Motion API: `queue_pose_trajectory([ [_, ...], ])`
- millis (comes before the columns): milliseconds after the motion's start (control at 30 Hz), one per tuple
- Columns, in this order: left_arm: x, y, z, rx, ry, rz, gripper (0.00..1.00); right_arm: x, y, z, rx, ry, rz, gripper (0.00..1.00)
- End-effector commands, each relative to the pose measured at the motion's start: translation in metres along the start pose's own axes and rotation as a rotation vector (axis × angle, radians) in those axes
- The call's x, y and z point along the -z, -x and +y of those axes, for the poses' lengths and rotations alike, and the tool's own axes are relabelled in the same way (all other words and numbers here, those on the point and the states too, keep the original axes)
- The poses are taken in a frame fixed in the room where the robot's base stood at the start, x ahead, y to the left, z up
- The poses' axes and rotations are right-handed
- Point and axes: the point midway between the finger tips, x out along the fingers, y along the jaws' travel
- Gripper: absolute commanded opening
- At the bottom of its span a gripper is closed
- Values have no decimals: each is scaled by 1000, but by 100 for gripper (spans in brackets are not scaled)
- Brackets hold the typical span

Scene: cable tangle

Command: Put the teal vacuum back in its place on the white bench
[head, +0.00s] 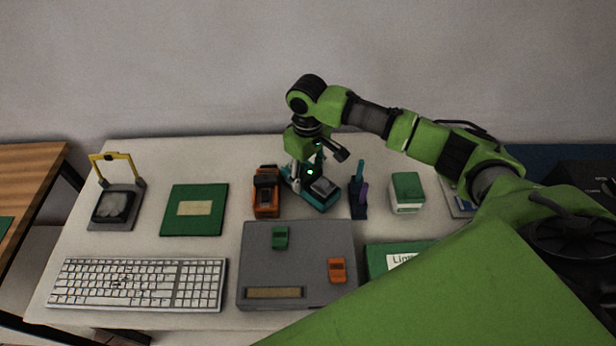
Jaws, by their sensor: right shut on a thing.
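The teal vacuum (323,198) is at the back middle of the white bench (120,250). It has a teal base with a grey and black part at its front, and a black piece sticks out to the upper right. My right gripper (309,170) points down over it and is shut on its upper part. The gripper and wrist hide much of that part. I cannot tell whether the base touches the bench top. My left gripper is out of view.
An orange and black device (266,192) stands close left of the vacuum, and a dark holder with teal and purple tools (358,195) close right. A grey case (297,284) lies in front. A green-and-white box (406,193) stands further right. A keyboard (138,284) is front left.

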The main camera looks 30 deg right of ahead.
Motion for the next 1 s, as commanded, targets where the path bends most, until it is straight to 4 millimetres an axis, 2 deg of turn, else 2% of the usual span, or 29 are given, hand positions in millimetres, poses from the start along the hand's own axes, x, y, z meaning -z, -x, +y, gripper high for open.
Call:
queue_pose_trajectory([
  [133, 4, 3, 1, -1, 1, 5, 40, 1, -14, 0, 0, 0, 2, 31],
  [500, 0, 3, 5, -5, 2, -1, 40, 1, -18, 0, 0, 0, 3, 31],
  [533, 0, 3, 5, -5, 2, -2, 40, 1, -19, 0, -1, 0, 2, 51],
  [600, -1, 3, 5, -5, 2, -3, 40, 1, -19, 0, -1, 0, 2, 65],
  [1000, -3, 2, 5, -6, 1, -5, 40, 1, -15, 0, -1, 1, 3, 65],
])
